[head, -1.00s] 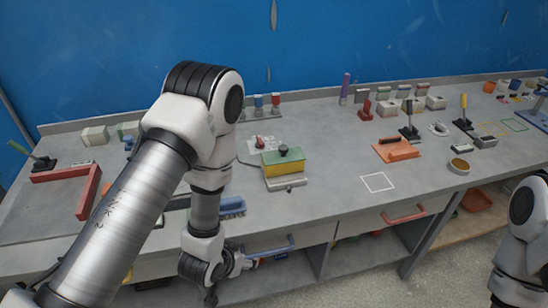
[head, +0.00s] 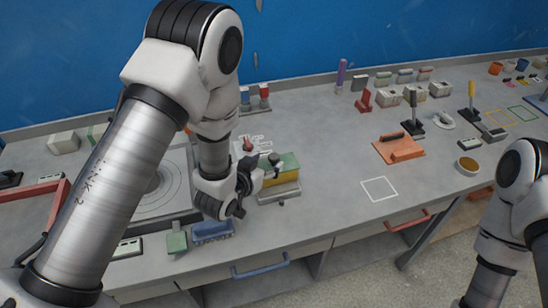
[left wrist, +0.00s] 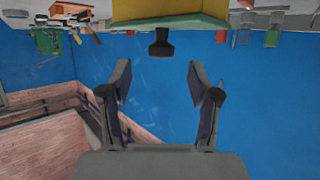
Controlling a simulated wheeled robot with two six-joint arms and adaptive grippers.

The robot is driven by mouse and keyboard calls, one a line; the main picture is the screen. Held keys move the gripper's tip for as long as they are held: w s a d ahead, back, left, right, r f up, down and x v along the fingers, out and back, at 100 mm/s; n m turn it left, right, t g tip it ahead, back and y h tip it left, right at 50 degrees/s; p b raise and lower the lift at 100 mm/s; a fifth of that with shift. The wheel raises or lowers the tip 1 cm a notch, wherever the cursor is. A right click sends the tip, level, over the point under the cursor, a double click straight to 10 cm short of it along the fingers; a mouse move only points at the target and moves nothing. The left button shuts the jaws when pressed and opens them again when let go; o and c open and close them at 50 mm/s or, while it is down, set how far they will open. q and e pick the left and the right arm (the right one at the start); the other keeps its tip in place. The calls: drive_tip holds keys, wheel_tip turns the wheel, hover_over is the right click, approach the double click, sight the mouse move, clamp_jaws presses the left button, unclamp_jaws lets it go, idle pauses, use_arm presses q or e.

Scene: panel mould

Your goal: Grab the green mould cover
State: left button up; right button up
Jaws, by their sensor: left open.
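The green mould cover (head: 289,162) lies on top of a yellow mould on the bench, and its black knob (head: 274,158) is partly behind my gripper. My left gripper (head: 256,175) is at the left side of the mould, close to the knob. In the left wrist view, which appears upside down, the cover (left wrist: 205,22) is at the top with its knob (left wrist: 160,44) pointing down in the picture. The open fingers (left wrist: 158,75) are spread on either side of the knob's line, with the knob beyond their tips. My right gripper is out of the picture.
An orange block with a handle (head: 399,149) and a white square outline (head: 380,189) lie to the right. A red clamp (head: 248,144) stands just behind the mould. A blue brush (head: 212,231) lies near the front edge. Bench space right of the mould is clear.

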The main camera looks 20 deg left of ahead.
sight(273, 157)
use_arm(q)
drive_tip(key=shift+w+d+r+p, duration=0.25)
drive_tip(key=shift+w+p, duration=0.25)
drive_tip(key=shift+w, duration=0.1)
drive_tip(key=w+f, duration=0.1)
drive_tip(key=w, duration=0.2)
drive_tip(key=w+f, duration=0.1)
drive_tip(key=shift+w+f+p, duration=0.15)
drive_tip(key=shift+f+p, duration=0.2)
drive_tip(key=shift+p, duration=0.05)
drive_tip(key=shift+s+d+r, duration=0.15)
drive_tip(key=shift+s, duration=0.1)
drive_tip(key=shift+c, duration=0.4)
drive_tip(key=shift+s+r, duration=0.1)
drive_tip(key=shift+s, duration=0.05)
drive_tip(key=c, duration=1.1)
clamp_jaws()
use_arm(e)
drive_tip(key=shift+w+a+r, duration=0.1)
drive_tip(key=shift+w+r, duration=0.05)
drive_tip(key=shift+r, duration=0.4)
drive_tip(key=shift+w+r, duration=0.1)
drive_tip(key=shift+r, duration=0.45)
